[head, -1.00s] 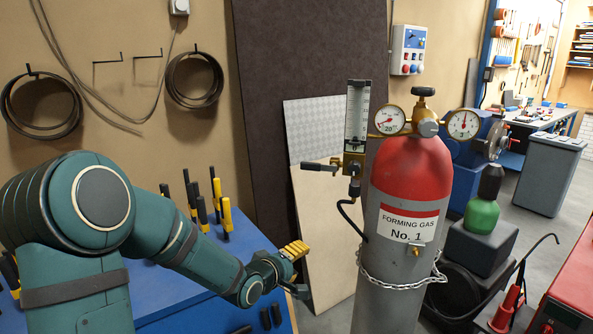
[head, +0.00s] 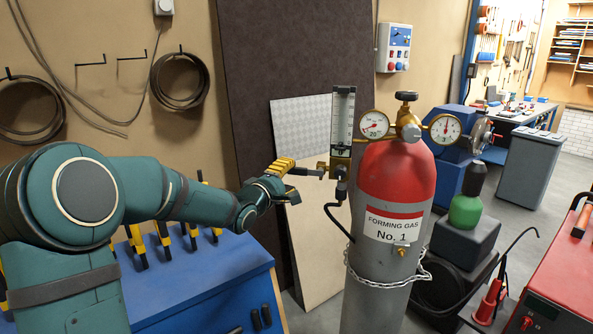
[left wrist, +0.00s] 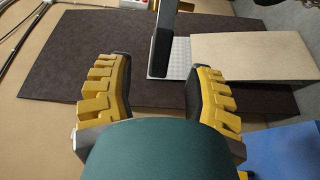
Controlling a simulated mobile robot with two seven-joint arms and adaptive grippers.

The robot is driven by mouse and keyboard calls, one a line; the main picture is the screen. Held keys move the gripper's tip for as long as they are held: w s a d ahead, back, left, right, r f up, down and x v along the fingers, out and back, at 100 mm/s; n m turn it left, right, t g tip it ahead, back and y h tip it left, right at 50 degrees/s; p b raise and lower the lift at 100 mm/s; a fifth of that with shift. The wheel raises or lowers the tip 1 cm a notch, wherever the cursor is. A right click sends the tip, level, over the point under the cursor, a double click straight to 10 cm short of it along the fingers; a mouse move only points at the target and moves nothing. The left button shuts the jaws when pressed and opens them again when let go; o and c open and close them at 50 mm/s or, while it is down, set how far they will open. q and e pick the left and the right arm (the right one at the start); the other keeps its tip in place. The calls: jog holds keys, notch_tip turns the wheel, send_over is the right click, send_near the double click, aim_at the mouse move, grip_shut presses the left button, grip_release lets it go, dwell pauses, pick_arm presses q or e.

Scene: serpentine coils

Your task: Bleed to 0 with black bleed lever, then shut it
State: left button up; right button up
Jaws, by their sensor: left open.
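The grey gas cylinder (head: 375,290) has a red shoulder and a label reading "FORMING GAS No. 1". On its brass regulator sit a left gauge (head: 374,125), a right gauge (head: 445,129) and an upright flow tube (head: 342,120). The black bleed lever (head: 308,172) sticks out to the left below the flow tube. The gauge readings are too small to tell surely. My left gripper (head: 290,181) is open just left of the lever's tip. In the left wrist view the lever (left wrist: 163,48) shows between and ahead of my open fingers (left wrist: 157,72). My right gripper is not in view.
A chain (head: 405,278) wraps the cylinder, and a black hose (head: 336,222) hangs below the flow tube. The blue bench (head: 215,285) with yellow-black tools lies below my left arm. A pale board (head: 315,235) leans behind. A green bottle (head: 465,208) stands right.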

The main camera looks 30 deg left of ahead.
aim_at(295, 171)
pick_arm(q)
jog(key=shift+w, duration=2.3)
grip_shut()
